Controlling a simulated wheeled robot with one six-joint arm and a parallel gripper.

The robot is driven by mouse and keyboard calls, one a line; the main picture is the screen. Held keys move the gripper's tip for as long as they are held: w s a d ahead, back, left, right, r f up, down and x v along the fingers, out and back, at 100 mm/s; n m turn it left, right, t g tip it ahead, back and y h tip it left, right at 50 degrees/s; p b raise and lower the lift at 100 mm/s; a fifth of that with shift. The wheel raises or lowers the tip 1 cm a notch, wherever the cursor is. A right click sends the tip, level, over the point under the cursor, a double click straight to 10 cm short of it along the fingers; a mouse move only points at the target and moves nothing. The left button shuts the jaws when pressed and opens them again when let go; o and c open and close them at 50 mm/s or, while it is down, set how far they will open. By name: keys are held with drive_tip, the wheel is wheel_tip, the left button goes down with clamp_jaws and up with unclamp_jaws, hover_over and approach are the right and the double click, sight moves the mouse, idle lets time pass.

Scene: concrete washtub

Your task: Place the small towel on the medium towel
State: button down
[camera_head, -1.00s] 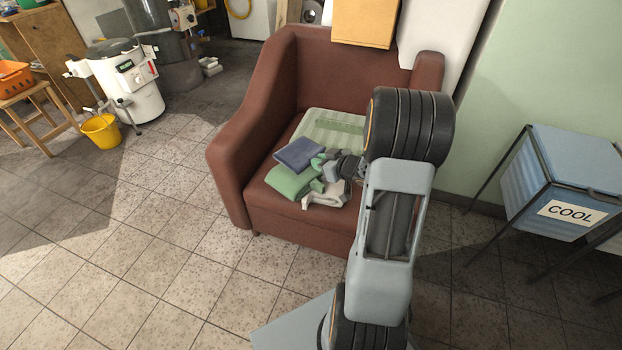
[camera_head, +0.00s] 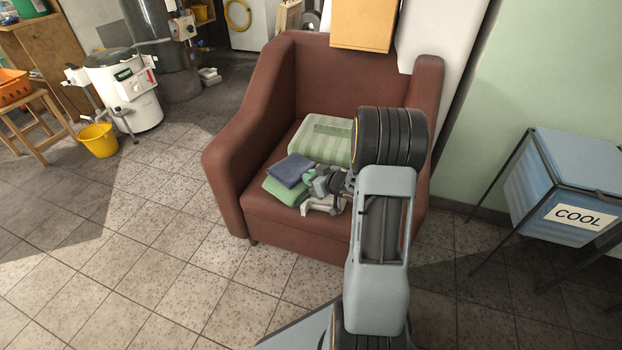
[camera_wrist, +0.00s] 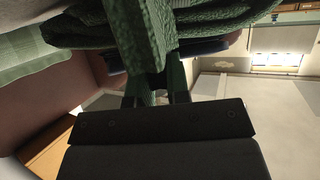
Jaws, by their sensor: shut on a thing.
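Whether the small towel's full weight rests on the green one cannot be told.
A larger pale green striped towel (camera_head: 322,140) lies further back on the brown armchair (camera_head: 228,165). A blue box marked COOL (camera_head: 575,185) stands at right.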

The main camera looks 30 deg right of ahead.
drive_tip(key=shift+f, duration=0.15)
drive_tip(key=c, duration=1.1)
unclamp_jaws()
drive_tip(key=shift+s+d+r, duration=0.1)
drive_tip(key=shift+s+r, duration=0.1)
drive_tip(key=shift+r, duration=0.15)
drive_tip(key=p+v, duration=0.5)
drive_tip(key=v, duration=0.6)
wheel_tip(320, 180, up, 8)
drive_tip(key=w+a+m+g+h, duration=0.2)
drive_tip(key=m+g+h, duration=0.15)
drive_tip(key=h, duration=0.45)
drive_tip(key=s+a+r+g+y, duration=0.3)
drive_tip(key=s+a+g, duration=0.3)
drive_tip(key=s+a, duration=0.8)
drive_tip(key=shift+a+r, duration=0.5)
drive_tip(key=shift+a, duration=0.7)
drive_tip(key=shift+m+g, duration=0.25)
